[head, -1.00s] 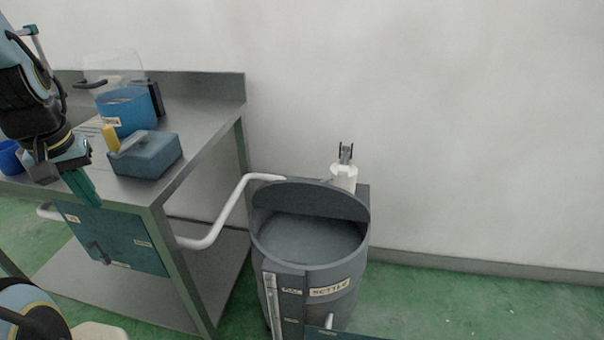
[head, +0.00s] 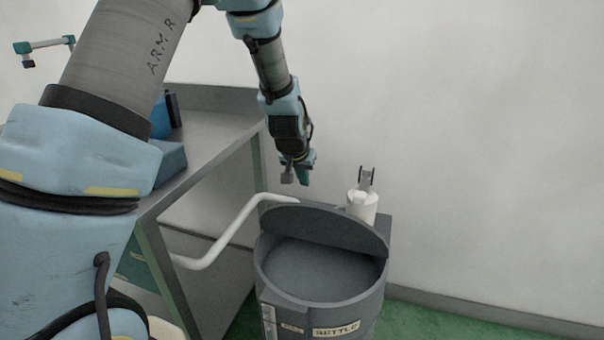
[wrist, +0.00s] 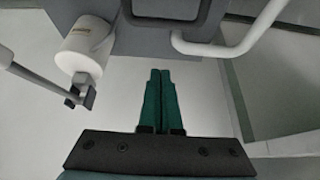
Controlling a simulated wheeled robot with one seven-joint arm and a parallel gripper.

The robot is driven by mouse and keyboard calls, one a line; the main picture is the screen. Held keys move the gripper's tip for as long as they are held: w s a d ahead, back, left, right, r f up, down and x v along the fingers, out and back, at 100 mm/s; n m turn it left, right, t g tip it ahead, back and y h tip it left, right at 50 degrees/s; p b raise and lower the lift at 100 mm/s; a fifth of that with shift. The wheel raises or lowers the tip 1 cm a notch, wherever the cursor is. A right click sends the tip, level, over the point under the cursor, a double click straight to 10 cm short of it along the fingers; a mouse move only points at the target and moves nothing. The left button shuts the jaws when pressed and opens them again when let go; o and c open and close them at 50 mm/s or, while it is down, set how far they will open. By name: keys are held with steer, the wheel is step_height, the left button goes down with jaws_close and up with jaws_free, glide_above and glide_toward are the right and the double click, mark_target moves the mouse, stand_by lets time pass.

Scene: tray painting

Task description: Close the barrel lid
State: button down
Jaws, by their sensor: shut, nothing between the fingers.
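The dark grey barrel (head: 372,300) stands on the floor right of the bench, with a SETTLE label on its front. Its lid (head: 340,230) is raised at the back of the rim, and the grey inside shows in front of it. My gripper (head: 302,180) is above and behind the lid's left part, pointing down, apart from it in the head view. In the wrist view its teal fingers (wrist: 160,100) are together with nothing between them. A dark edge lies beyond the fingertips there; I cannot tell whether it is the lid.
A white pipe (head: 235,225) runs from the bench side to the barrel's back. A white canister (head: 362,205) with a grey fitting stands behind the barrel; it also shows in the wrist view (wrist: 85,45). The metal bench (head: 215,135) is at left. The wall is close behind.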

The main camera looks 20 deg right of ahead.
steer(key=shift+s+a+f+p, duration=0.2)
steer(key=shift+a+f+p, duration=0.05)
steer(key=shift+f, duration=0.55)
steer(key=shift+s+a+f+p, duration=0.2)
steer(key=shift+f, duration=0.55)
steer(key=shift+s+a+f+p, duration=0.2)
steer(key=shift+a+f+p, duration=0.05)
steer(key=shift+f, duration=0.55)
steer(key=shift+f, duration=0.1)
